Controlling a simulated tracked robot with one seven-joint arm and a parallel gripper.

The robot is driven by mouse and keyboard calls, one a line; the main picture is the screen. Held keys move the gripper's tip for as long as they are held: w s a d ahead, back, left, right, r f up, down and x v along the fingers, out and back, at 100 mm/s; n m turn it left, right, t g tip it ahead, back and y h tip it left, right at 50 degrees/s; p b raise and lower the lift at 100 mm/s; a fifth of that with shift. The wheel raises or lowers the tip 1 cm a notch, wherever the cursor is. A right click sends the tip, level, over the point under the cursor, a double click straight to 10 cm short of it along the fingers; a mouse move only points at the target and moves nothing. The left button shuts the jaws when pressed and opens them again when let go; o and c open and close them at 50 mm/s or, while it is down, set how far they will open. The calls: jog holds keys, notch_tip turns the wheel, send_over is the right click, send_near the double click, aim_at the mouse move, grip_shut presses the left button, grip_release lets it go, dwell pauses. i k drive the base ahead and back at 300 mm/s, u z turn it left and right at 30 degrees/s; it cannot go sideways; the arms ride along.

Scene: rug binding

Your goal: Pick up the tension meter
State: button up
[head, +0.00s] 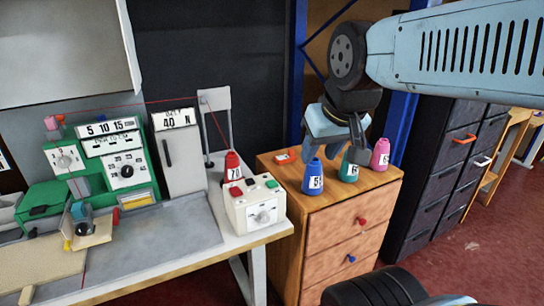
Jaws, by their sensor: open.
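A grey upright unit (180,150) at the back of the bench has a readout of 40 N. It looks like the tension meter, but I cannot be certain. A thin red thread runs past its top. My gripper (335,150) is over the wooden drawer cabinet, to the right of the grey unit and well apart from it. It points down, open, with nothing visibly held. Its tips show close to the blue and teal cones in the picture; I cannot tell whether they touch.
The wooden cabinet (325,237) carries a blue cone (313,178), a teal cone (350,174) and a pink cone (380,154). On the bench are a red cone (232,166), a white dial box (258,207) and a green machine (126,165). Dark drawers (440,180) stand at right.

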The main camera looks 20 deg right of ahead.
aim_at(288, 158)
jog(key=i, duration=0.85)
jog(key=z, duration=0.05)
